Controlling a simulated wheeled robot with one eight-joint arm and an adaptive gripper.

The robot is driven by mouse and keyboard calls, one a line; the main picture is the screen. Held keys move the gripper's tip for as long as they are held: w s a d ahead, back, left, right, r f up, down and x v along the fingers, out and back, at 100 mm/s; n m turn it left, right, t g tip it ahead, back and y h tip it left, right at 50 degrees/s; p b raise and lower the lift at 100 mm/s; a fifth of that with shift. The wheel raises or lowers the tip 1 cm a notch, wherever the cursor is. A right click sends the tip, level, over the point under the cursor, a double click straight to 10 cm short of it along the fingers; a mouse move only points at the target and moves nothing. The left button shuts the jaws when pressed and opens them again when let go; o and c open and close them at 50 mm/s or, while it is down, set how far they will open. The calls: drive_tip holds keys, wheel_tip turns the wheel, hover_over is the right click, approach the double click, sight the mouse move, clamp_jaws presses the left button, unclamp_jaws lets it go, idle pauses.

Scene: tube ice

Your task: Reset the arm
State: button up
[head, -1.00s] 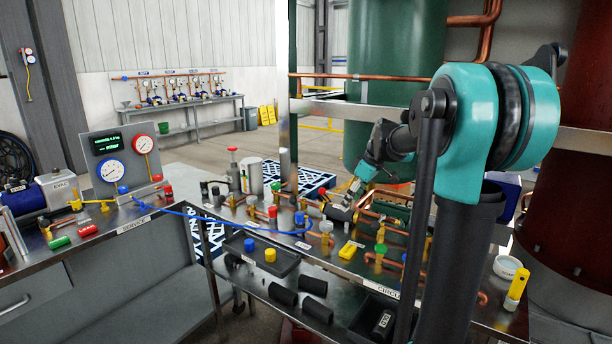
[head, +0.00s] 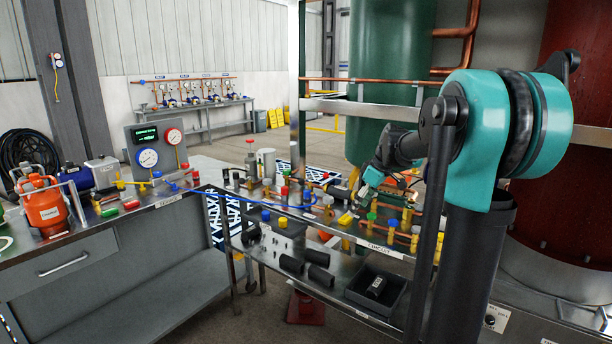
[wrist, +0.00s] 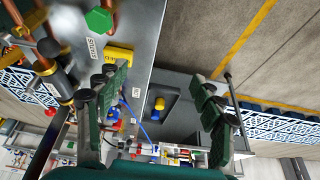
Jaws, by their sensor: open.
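My gripper (head: 370,182) is at the end of my teal and black arm, above the back part of the circuit bench (head: 380,249). In the wrist view its two dark green fingers stand wide apart, and nothing is held in the gap between them (wrist: 160,95). Beyond that gap a dark tray (wrist: 172,88) holds a blue and a yellow cap (wrist: 159,103). A green cap (wrist: 99,20) and a yellow block (wrist: 118,54) lie near the left finger. In the head view my upper arm hides part of the bench's right side.
Copper pipes and valves crowd the circuit bench around my gripper. A service bench (head: 100,262) with gauges (head: 148,158) and an orange tank (head: 44,206) stands left. A green tank (head: 385,80) and a red tank (head: 590,150) stand behind. Black sleeves (head: 291,264) lie on the lower shelf.

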drive_tip(key=s+f+m+h, duration=0.1)
drive_tip(key=s+f+m, duration=0.2)
drive_tip(key=s+f, duration=0.3)
drive_tip(key=s+d+f+m+t+h, duration=0.1)
drive_tip(key=s+f+m, duration=0.3)
drive_tip(key=s, duration=0.9)
drive_tip(key=s+d+f+m+h, duration=0.1)
drive_tip(key=s+f+m, duration=0.2)
drive_tip(key=s+f, duration=0.7)
drive_tip(key=shift+m+t+h, duration=0.3)
drive_tip(key=shift+m, duration=0.1)
